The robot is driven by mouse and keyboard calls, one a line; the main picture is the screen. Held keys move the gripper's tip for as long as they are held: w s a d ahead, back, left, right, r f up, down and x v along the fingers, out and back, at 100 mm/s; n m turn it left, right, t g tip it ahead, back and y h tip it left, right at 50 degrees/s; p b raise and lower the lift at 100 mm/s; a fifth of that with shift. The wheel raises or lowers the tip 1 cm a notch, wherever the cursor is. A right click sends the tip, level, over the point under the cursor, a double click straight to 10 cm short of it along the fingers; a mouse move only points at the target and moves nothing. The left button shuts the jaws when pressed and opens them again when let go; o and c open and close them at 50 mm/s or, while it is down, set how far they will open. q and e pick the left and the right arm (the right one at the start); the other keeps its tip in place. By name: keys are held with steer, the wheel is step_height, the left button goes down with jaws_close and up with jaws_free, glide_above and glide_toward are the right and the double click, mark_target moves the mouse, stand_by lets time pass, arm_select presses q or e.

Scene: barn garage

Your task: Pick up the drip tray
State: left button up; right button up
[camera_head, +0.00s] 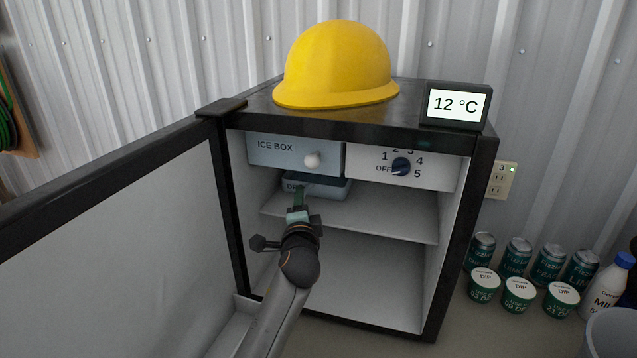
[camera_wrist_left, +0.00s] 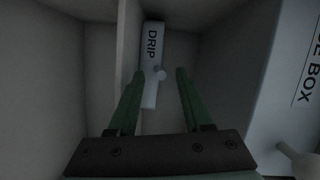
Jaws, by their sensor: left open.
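The drip tray (camera_head: 332,189) is a shallow blue-grey tray inside the open fridge, on the upper shelf below the ice box. My right gripper is not in view.
The ice box (camera_head: 285,153) and dial panel (camera_head: 410,168) hang just above the tray. The shelf (camera_head: 390,215) lies below it. The fridge door (camera_head: 120,250) stands open at left. A yellow hard hat (camera_head: 337,65) and temperature display (camera_head: 457,104) sit on top. Cans and tubs stand at right.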

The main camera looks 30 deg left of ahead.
arm_select(q)
steer(key=x, duration=0.4)
steer(key=shift+w+d+r, duration=0.1)
steer(key=shift+r, duration=0.05)
jaws_close()
stand_by(1.0)
steer(key=shift+r, duration=0.1)
